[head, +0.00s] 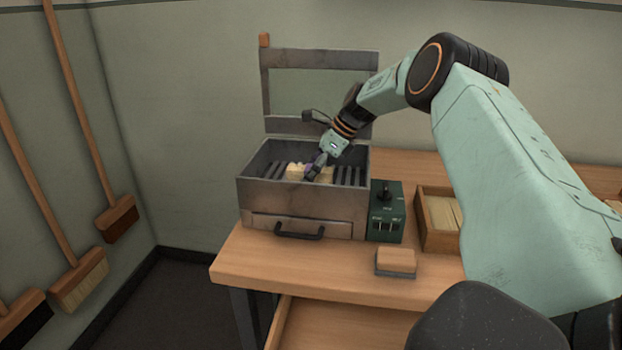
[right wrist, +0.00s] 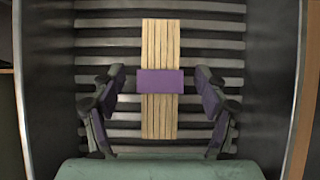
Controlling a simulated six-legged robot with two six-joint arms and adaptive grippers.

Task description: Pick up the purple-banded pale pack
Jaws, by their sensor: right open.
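The purple-banded pale pack (right wrist: 160,115) lies on the dark slats inside the open metal box (head: 305,206). It is a bundle of pale strips with a purple band around its middle. In the head view the pack (head: 296,172) is partly hidden by my right gripper (head: 312,172). In the right wrist view my right gripper (right wrist: 160,100) is open, with one finger on each side of the pack and a gap on both sides. The band shows between the fingertips. My left gripper is not in view.
The box stands on a wooden bench (head: 340,272), its lid frame (head: 320,58) raised behind. A green control box (head: 385,228), a wooden tray (head: 437,240) of pale pieces and a small brush block (head: 396,261) are to the right. Brooms (head: 85,270) lean at left.

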